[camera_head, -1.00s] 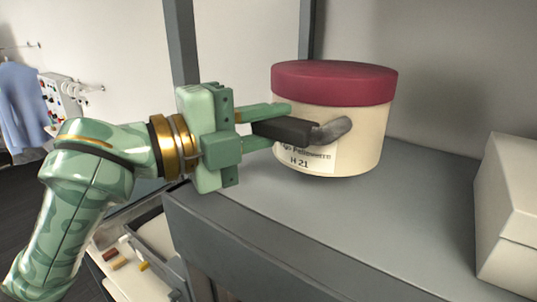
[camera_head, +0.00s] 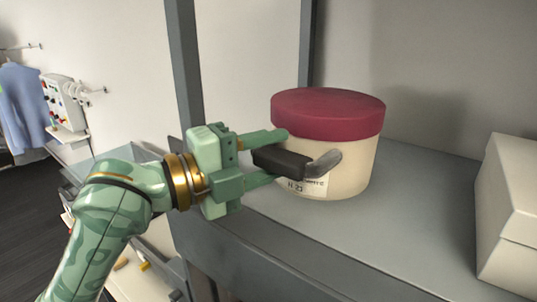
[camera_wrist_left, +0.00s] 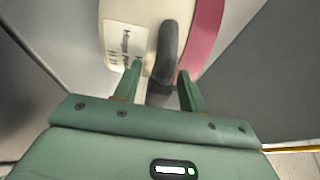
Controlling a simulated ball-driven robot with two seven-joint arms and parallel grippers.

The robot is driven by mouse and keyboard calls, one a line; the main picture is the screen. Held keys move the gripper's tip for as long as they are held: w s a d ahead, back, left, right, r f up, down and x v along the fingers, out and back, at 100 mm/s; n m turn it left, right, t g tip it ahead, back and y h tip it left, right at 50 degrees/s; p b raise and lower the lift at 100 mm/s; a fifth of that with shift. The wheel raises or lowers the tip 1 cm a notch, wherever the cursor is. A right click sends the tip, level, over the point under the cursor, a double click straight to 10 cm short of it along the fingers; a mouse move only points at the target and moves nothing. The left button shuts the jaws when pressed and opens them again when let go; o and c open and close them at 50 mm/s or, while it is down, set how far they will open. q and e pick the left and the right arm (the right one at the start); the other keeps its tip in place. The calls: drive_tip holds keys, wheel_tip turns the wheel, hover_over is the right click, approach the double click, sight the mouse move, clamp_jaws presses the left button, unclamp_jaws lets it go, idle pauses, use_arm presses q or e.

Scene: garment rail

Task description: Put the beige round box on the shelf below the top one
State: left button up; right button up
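The beige round box (camera_head: 350,170) has a dark red lid (camera_head: 328,112), a white label and a dark handle (camera_head: 283,163) on its side. It is upright at the grey shelf (camera_head: 410,215); I cannot tell whether its base touches the surface. My right gripper is not in view.
A white box (camera_head: 508,220) stands on the shelf at the right. Grey posts (camera_head: 184,70) rise at the shelf's left and back. A lower tray or drawer with small items lies at lower left. The shelf between the two boxes is clear.

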use_arm(q)
drive_tip(key=shift+r, duration=0.15)
drive_tip(key=shift+s+a, duration=0.2)
drive_tip(key=shift+a, duration=0.2)
drive_tip(key=b+v, duration=0.1)
drive_tip(key=v, duration=0.3)
drive_tip(key=b+v, duration=0.1)
drive_tip(key=v, duration=0.3)
drive_tip(key=shift+f, duration=0.2)
drive_tip(key=b+v, duration=0.3)
drive_tip(key=b, duration=0.1)
drive_tip(key=shift+s+a+r, duration=0.1)
drive_tip(key=shift+s+r, duration=0.05)
drive_tip(key=shift+s, duration=0.05)
drive_tip(key=shift+w, duration=0.1)
